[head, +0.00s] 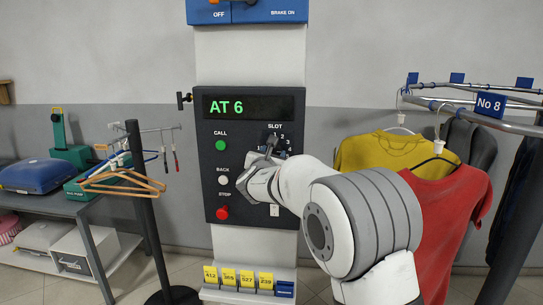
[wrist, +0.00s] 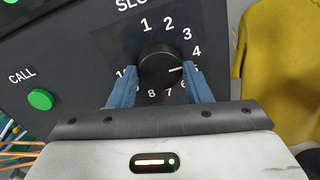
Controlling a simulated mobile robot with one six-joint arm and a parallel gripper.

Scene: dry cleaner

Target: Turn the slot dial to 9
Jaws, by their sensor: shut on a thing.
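The slot dial (wrist: 160,66) is a round black knob on the dark control panel (head: 212,160), ringed by white numbers. Its white pointer line points right, at about the 5. My gripper (wrist: 160,85) is shut on the dial, with one blue finger on each side. In the head view my gripper (head: 266,174) and arm cover most of the dial. The panel's display (head: 248,107) reads "AT 6" in green.
Left of the dial on the panel are a green CALL button (head: 221,145), a white BACK button (head: 223,180) and a red STOP button (head: 222,213).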

